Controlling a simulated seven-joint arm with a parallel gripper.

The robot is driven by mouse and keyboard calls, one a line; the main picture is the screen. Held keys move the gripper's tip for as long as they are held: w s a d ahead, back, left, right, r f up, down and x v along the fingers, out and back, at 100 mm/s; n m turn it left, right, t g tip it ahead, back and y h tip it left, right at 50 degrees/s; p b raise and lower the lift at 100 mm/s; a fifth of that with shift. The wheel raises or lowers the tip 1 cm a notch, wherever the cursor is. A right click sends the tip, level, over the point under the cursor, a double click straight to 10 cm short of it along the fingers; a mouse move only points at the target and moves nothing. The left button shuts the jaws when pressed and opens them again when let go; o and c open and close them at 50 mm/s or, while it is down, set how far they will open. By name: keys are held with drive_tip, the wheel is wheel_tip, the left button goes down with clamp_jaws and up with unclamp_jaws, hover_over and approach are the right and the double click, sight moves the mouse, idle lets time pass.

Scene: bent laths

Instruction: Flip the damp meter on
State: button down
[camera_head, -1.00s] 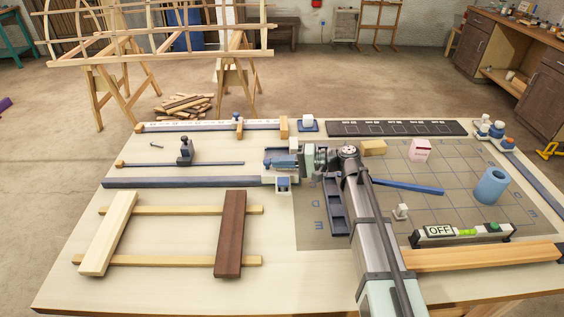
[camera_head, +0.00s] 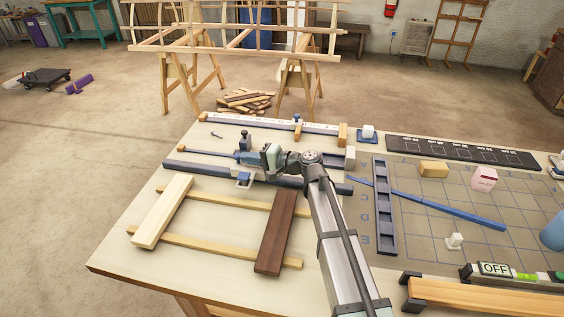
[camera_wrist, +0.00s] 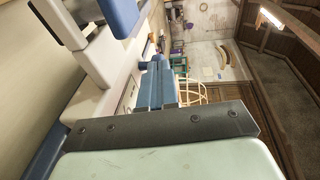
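A long bar with black ends, a white OFF label and bright green marks (camera_head: 495,268) lies at the lower right of the head view. It appears to be the damp meter, and its right end is cut off by the picture edge. My gripper (camera_head: 248,158) is far to its left, over the blue rail, pointing left. Its blue fingers (camera_wrist: 157,82) look close together in the wrist view, with nothing visible between them. A small white-and-blue block (camera_head: 243,180) shows just below the gripper; I cannot tell whether they touch.
A wooden frame with a dark lath (camera_head: 275,235) lies at the front left. A blue compartment tray (camera_head: 384,205), a blue bar (camera_head: 450,205), a wood block (camera_head: 433,169) and a pink-white box (camera_head: 483,178) are on the right. A plank (camera_head: 480,297) lies in front of the OFF bar.

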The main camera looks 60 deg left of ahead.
drive_tip(key=s+r+x, duration=0.1)
drive_tip(key=x, duration=0.6)
drive_tip(key=s+d+r+x, duration=0.1)
drive_tip(key=x, duration=0.6)
drive_tip(key=s+r+x, duration=0.1)
drive_tip(key=x, duration=0.6)
drive_tip(key=shift+s, duration=0.15)
drive_tip(key=shift+s+a+r, duration=0.1)
drive_tip(key=shift+s+a, duration=0.5)
drive_tip(key=shift+s, duration=0.1)
drive_tip(key=v, duration=1.4)
drive_tip(key=shift+w+d, duration=0.2)
